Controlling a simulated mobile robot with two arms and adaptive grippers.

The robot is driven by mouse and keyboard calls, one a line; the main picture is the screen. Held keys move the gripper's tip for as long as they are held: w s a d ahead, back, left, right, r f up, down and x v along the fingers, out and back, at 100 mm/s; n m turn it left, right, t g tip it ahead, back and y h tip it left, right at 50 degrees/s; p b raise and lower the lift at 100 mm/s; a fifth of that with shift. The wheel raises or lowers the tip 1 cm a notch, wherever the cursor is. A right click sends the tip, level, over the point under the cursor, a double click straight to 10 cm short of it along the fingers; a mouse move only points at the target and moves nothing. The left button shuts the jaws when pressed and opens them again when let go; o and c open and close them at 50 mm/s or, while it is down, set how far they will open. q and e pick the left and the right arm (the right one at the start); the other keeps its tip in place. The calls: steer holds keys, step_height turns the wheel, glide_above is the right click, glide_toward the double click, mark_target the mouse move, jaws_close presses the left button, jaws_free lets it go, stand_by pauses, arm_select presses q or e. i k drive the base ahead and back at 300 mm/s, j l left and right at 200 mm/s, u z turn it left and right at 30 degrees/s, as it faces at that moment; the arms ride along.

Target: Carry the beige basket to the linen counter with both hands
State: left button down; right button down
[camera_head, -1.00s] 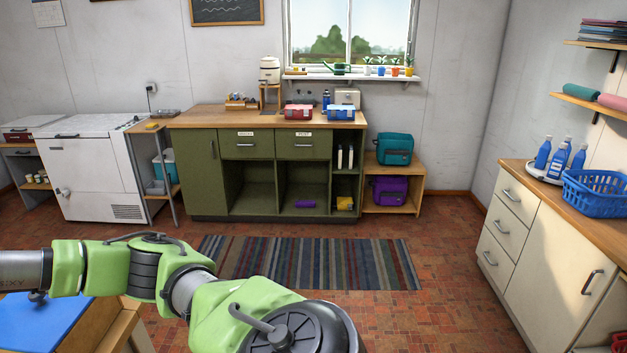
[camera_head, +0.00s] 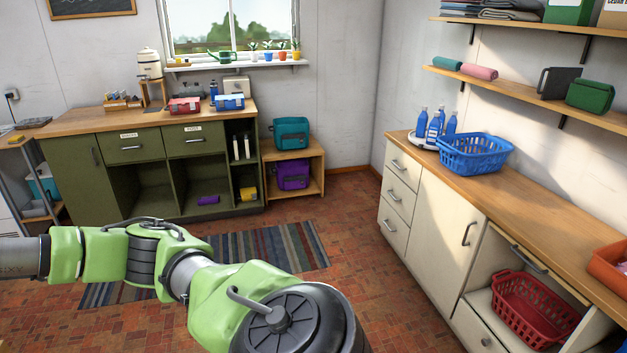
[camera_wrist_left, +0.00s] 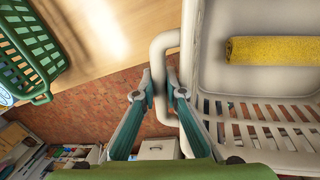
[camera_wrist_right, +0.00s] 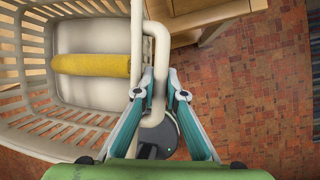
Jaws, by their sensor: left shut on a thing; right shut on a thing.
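The beige basket (camera_wrist_left: 190,65) shows in both wrist views, with a yellow roll (camera_wrist_left: 275,50) lying inside it; the right wrist view shows its other end (camera_wrist_right: 137,45). My left gripper (camera_wrist_left: 160,88) is shut on the handle at one end. My right gripper (camera_wrist_right: 161,82) is shut on the handle at the other end. The basket is held above the brick-patterned floor. In the head view only my green left arm shows; the basket and both grippers are outside it. A wooden-topped cream counter (camera_head: 510,185) runs along the right wall, below shelves with folded cloths and rolls.
The counter bears a blue basket (camera_head: 474,153), blue bottles (camera_head: 435,128) and an orange container (camera_head: 610,268). A red basket (camera_head: 533,310) sits in its lower opening. A striped rug (camera_head: 265,248) lies ahead.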

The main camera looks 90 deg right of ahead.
mark_target(550, 226)
steer(key=z, duration=4.55)
steer(key=i+j+z, duration=0.1)
steer(key=z, duration=0.35)
steer(key=i+j+z, duration=0.1)
steer(key=j+z, duration=0.15)
steer(key=z, duration=0.15)
steer(key=i+j, duration=0.1)
steer(key=j, duration=0.3)
steer(key=i+j, duration=0.1)
steer(key=j, duration=0.35)
steer(key=i+j, duration=0.15)
steer(key=j, duration=0.25)
steer(key=i+j, duration=0.1)
steer(key=j, duration=0.35)
steer(key=i+j, duration=0.1)
steer(key=j, duration=0.3)
steer(key=i+j, duration=0.1)
steer(key=j, duration=0.3)
steer(key=i+j, duration=0.15)
steer(key=j, duration=0.3)
steer(key=i+j, duration=0.15)
steer(key=i, duration=0.35)
